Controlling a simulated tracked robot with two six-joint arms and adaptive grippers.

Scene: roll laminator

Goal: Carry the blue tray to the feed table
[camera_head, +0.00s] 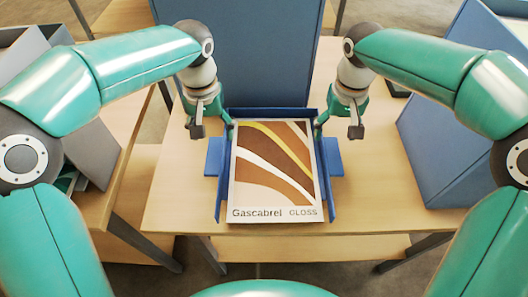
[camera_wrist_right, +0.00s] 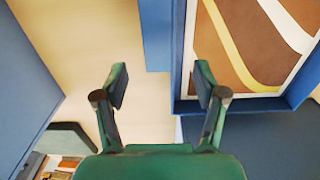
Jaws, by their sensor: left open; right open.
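The blue tray (camera_head: 218,205) lies on a wooden table, with a raised rim and a tab handle on its left (camera_head: 214,157) and right (camera_head: 332,158) sides. A brown, white and yellow printed sheet or pack (camera_head: 276,172) marked "Gascabrel GLOSS" lies in it. My left gripper (camera_head: 213,130) is open and empty near the tray's far left corner. My right gripper (camera_head: 337,130) is open near the far right corner. In the right wrist view, my right gripper (camera_wrist_right: 160,90) has its fingers apart, with the tray's rim (camera_wrist_right: 180,85) close to one finger. The feed table cannot be identified for certain.
A tall blue panel (camera_head: 240,50) stands behind the tray. A large blue angled block (camera_head: 435,150) stands at the table's right. A grey box-like thing (camera_head: 95,150) is at the left on another table. Bare tabletop (camera_head: 175,190) shows left of the tray.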

